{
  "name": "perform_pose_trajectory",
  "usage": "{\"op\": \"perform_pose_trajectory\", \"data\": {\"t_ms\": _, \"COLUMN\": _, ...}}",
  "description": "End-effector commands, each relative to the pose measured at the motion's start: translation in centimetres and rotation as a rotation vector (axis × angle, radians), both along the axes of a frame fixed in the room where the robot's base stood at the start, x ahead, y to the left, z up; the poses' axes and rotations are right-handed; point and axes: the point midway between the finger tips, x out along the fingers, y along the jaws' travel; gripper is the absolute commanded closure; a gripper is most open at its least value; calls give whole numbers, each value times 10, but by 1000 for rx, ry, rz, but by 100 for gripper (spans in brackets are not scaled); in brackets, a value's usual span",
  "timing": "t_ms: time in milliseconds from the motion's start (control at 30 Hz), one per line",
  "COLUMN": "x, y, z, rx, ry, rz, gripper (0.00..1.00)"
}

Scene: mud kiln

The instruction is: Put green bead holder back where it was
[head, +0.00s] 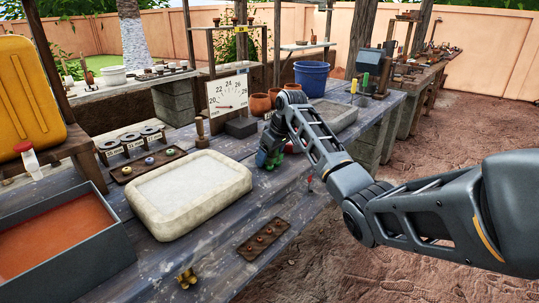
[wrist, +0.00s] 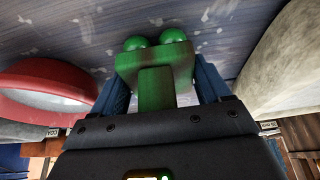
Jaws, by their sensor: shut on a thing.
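The green bead holder (wrist: 165,75) is between the two blue fingers of my gripper (wrist: 152,68) in the wrist view. It is a green block with a stem and two round green balls at its far end. My gripper is shut on it. In the head view my gripper (head: 268,156) is low over the middle of the wooden bench (head: 205,240), just right of the pale slab. Only small green patches of the holder (head: 270,164) show there. I cannot tell whether it touches the bench.
A pale slab mould (head: 190,190) lies left of my gripper, with a bead tray (head: 148,164) behind it. A holed wooden rack (head: 264,236) lies in front. A dial board (head: 228,94), clay pots (head: 260,104) and blue bucket (head: 311,78) stand behind. A red-rimmed round thing (wrist: 45,85) is close left in the wrist view.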

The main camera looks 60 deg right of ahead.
Motion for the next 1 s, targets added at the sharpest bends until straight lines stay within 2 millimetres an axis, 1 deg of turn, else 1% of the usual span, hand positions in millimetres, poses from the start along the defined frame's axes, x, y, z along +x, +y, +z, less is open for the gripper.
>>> {"op": "perform_pose_trajectory", "data": {"t_ms": 33, "x": 0, "y": 0, "z": -1, "rx": 0, "ry": 1, "rz": 0, "gripper": 22}}
{"op": "perform_pose_trajectory", "data": {"t_ms": 267, "x": 0, "y": 0, "z": -1, "rx": 0, "ry": 1, "rz": 0, "gripper": 0}}
{"op": "perform_pose_trajectory", "data": {"t_ms": 467, "x": 0, "y": 0, "z": 0, "rx": 0, "ry": 1, "rz": 0, "gripper": 0}}
{"op": "perform_pose_trajectory", "data": {"t_ms": 567, "x": 0, "y": 0, "z": 3, "rx": 0, "ry": 0, "rz": 0, "gripper": 0}}
{"op": "perform_pose_trajectory", "data": {"t_ms": 667, "x": -4, "y": 1, "z": 13, "rx": 0, "ry": -2, "rz": 0, "gripper": 0}}
{"op": "perform_pose_trajectory", "data": {"t_ms": 733, "x": -8, "y": 2, "z": 24, "rx": -2, "ry": -3, "rz": 0, "gripper": 0}}
{"op": "perform_pose_trajectory", "data": {"t_ms": 1000, "x": -29, "y": 7, "z": 76, "rx": -1, "ry": -2, "rz": 0, "gripper": 0}}
